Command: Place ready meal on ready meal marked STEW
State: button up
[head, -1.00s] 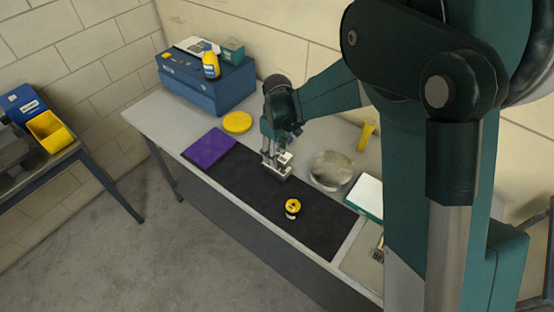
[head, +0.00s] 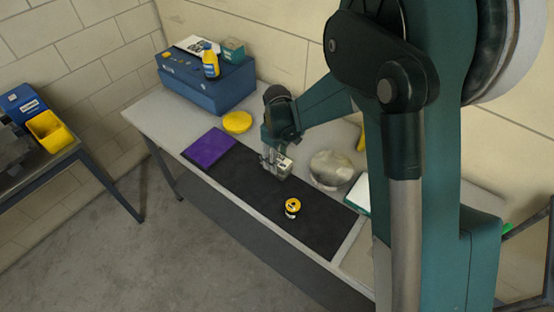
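My gripper (head: 275,168) points down just above or at the black mat (head: 322,232) on the workbench. A pale grey, boxy shape shows at its fingers. At this size I cannot tell if it is part of the gripper or a thing between the fingers, nor whether the fingers are shut. A small round yellow and black tin (head: 292,207) stands on the mat, to the right and nearer than my gripper, apart from it. No STEW marking is legible, so I cannot tell which thing is a ready meal.
A purple pad (head: 209,148) and a yellow disc (head: 237,122) lie left of my gripper. A round silvery thing (head: 334,168) is to its right, beside a white and green box (head: 358,194). A blue chest (head: 207,84) bears a yellow bottle (head: 211,64).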

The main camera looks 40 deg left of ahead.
jog(key=o, duration=0.4)
jog(key=shift+r, duration=0.1)
jog(key=shift+r, duration=6.05)
jog(key=shift+d, duration=0.1)
